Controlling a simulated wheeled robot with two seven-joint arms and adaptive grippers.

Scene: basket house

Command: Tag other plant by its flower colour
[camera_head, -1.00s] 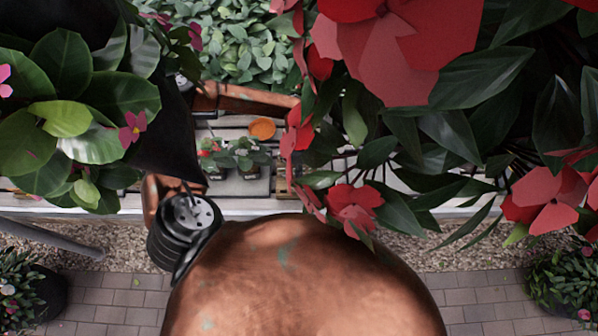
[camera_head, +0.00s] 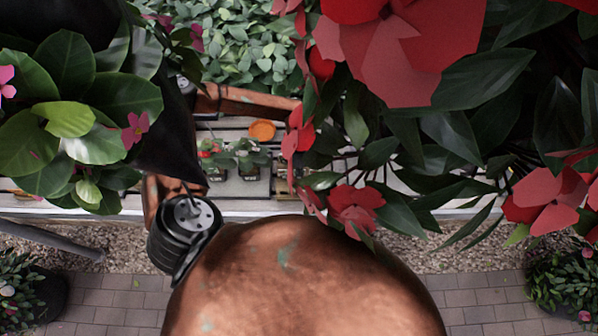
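A large plant with red flowers (camera_head: 400,45) and dark green leaves fills the upper right, close to the camera. A plant with small pink flowers (camera_head: 135,130) and broad green leaves hangs at the upper left, beside a black, pot-like shape (camera_head: 165,140). Copper-coloured arm parts of mine cross behind the plants and fill the bottom middle. My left gripper's fingers cannot be made out among the leaves and dark shapes, so its opening is unclear. My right gripper is not visible. No tag can be made out.
A slatted bench (camera_head: 235,187) below holds small potted plants (camera_head: 248,160) and an orange round dish (camera_head: 262,130). Dense green foliage (camera_head: 240,45) lies behind it. Potted plants stand at the lower left (camera_head: 22,285) and lower right (camera_head: 565,280) on brick paving (camera_head: 480,300).

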